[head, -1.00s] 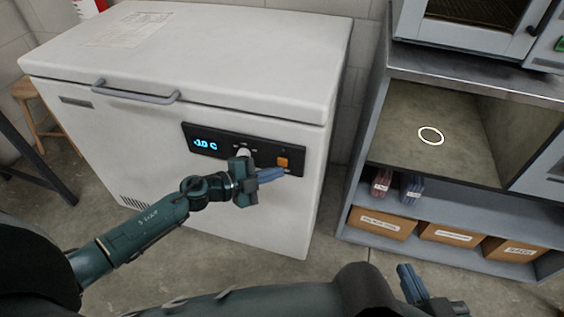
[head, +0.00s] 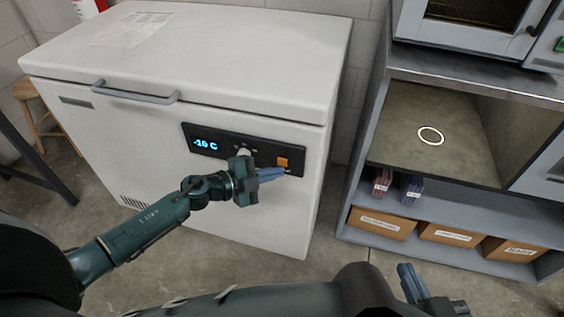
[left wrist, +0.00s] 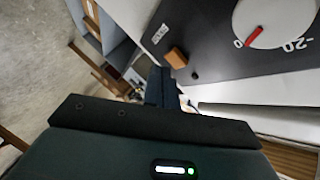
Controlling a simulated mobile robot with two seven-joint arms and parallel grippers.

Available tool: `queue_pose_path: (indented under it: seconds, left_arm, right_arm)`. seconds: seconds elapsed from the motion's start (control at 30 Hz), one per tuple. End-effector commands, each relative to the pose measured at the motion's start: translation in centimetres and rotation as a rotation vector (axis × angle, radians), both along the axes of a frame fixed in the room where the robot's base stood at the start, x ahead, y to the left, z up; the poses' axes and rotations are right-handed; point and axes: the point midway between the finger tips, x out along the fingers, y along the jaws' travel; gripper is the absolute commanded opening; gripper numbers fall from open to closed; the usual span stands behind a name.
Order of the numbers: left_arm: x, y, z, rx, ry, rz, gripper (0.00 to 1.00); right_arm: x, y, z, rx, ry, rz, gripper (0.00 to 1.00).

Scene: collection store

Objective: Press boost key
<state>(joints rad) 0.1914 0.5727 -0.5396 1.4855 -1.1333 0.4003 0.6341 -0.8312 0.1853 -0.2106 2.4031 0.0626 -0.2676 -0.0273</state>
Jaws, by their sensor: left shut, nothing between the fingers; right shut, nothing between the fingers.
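The boost key is an orange square key (head: 283,162) at the right end of the black control panel (head: 225,146) on the front of a white chest freezer (head: 100,150). The panel's display (head: 205,144) reads -10 C. My left gripper (head: 282,172) is shut and empty, its blue fingertips just below the orange key. In the left wrist view the orange key (left wrist: 176,58) stands proud just beyond the fingertips (left wrist: 158,75), and a white dial (left wrist: 268,22) with a red mark is at upper right. Contact with the key cannot be told. My right gripper (head: 411,282) is shut and empty at lower right.
The freezer lid handle (head: 135,93) sticks out at upper left of the panel. A grey shelf unit (head: 455,192) with labelled boxes (head: 382,223) stands to the right. A wooden stool (head: 35,112) is at far left. Bare floor lies between freezer and shelf unit.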

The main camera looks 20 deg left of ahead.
Motion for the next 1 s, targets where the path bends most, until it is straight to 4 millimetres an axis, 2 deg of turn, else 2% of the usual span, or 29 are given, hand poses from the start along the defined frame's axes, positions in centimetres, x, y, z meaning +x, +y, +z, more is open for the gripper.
queue_pose_path:
  seconds: [1.0]
  left_arm:
    - [1.17, -0.11, 0.05, -0.002, -0.001, -0.001, 0.0]
  right_arm:
    - [-0.04, 0.02, -0.01, 0.0, 0.003, 0.0, 0.0]
